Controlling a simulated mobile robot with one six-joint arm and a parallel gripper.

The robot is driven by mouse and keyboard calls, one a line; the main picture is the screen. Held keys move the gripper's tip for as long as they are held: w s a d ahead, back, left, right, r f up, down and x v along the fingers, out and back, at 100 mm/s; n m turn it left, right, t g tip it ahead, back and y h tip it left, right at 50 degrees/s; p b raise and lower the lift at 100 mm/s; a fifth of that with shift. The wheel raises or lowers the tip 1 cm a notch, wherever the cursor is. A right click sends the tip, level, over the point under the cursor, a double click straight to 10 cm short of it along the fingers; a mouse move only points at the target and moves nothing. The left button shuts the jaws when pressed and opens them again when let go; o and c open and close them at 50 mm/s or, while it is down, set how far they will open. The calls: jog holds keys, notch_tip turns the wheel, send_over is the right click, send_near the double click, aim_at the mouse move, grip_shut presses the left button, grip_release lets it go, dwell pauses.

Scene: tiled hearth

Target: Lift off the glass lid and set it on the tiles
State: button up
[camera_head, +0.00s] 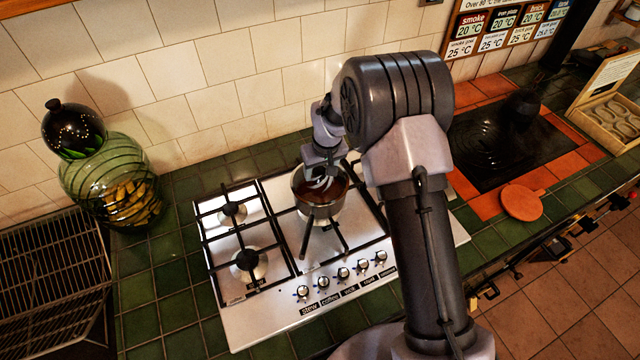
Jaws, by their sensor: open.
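A small metal saucepan (321,208) stands on the white gas hob, its dark handle pointing toward the front. Its top looks reddish brown; I cannot tell whether a clear glass lid covers it. My gripper (320,184) points down over the middle of the saucepan, its fingers small and partly lost against the brown. It is open, and I cannot tell whether it touches anything. Green tiles (160,290) cover the counter around the hob. My arm hides the right part of the hob.
A green glass jar (112,185) with a dark knobbed top stands left. A black wire rack (45,270) is at lower left. A black hotplate (495,140), a round terracotta piece (522,202) and an open wooden box (610,105) lie right. Tiles left of the hob are clear.

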aim_at(320, 172)
jog(key=shift+c, duration=0.5)
dwell(0.3)
grip_shut()
jog(key=shift+w+a+r+p+v, duration=0.1)
jog(key=shift+w+p+v, duration=0.15)
jog(key=shift+p+v, duration=0.6)
jog(key=shift+w+a+r+p+v, duration=0.1)
jog(key=shift+w+p+v, duration=0.2)
jog(key=shift+v, duration=1.15)
jog(key=shift+w+a+p+v, duration=0.15)
jog(key=shift+p+v, duration=0.4)
jog(key=shift+v, duration=0.6)
jog(key=shift+w, duration=0.1)
